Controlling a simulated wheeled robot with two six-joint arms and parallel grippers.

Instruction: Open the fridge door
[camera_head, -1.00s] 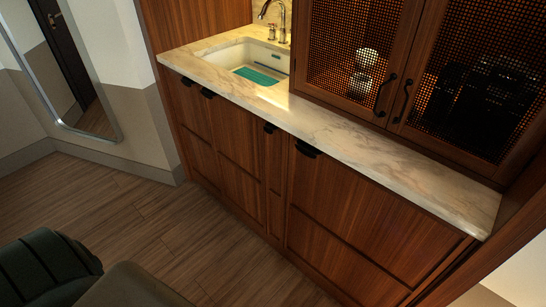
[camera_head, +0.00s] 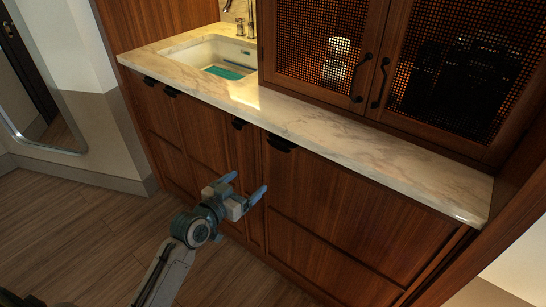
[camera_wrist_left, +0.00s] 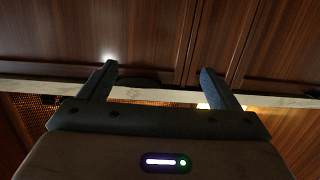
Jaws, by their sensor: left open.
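No open fridge shows; the cabinet fronts under the counter are all closed wood panels. The wide panel at the right (camera_head: 345,205) has a black handle (camera_head: 283,143) at its upper left corner, and I cannot tell from the pictures whether it is the fridge door. My left gripper (camera_head: 247,183) is open and empty, in front of the cabinet fronts, below and left of that handle and apart from it. In the left wrist view its two fingers (camera_wrist_left: 158,69) point at the wood fronts, with a dark handle (camera_wrist_left: 140,79) partly seen between them. My right gripper is not in view.
A marble counter (camera_head: 330,135) runs above the fronts, with a sink (camera_head: 222,55) at its left. Upper cabinets with mesh doors (camera_head: 325,45) stand on it. More black handles (camera_head: 239,123) sit farther left. The wood floor (camera_head: 80,220) is clear; a mirror (camera_head: 50,110) is at the left wall.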

